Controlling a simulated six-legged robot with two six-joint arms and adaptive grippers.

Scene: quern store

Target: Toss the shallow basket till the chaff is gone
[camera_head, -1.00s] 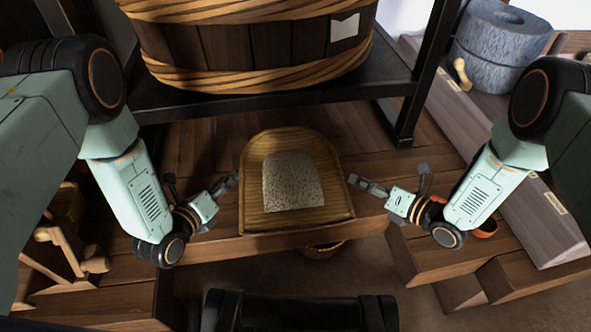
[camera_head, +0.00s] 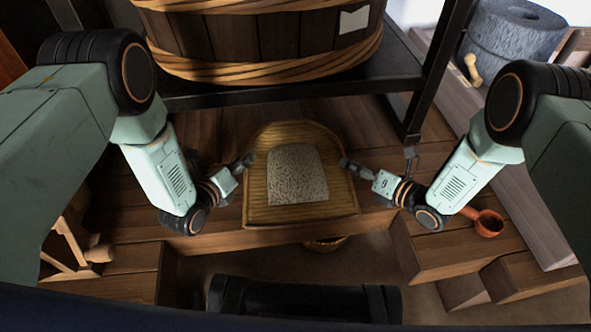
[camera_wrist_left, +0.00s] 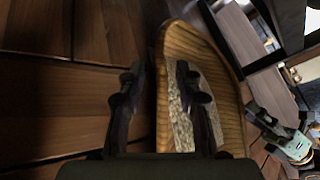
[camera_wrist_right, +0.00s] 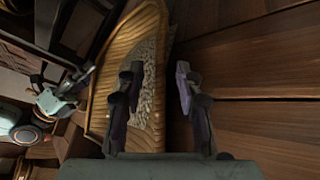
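The shallow basket (camera_head: 258,195) is a woven, straw-coloured tray with a rounded far end, lying on the wooden bench. A pale speckled layer of grain (camera_head: 297,176) covers its middle; chaff and grain cannot be told apart. My left gripper (camera_head: 248,160) is at the basket's left rim. In the left wrist view its fingers (camera_wrist_left: 158,100) are apart, with the basket's edge between them. My right gripper (camera_head: 345,163) is at the right rim. In the right wrist view its fingers (camera_wrist_right: 157,100) are also apart, one on either side of the edge. Neither visibly grips it.
A large wooden tub (camera_head: 260,40) stands on a dark shelf (camera_head: 215,93) behind the basket. A stone quern (camera_head: 510,45) is at the back right. Another basket (camera_head: 325,244) shows below the bench edge.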

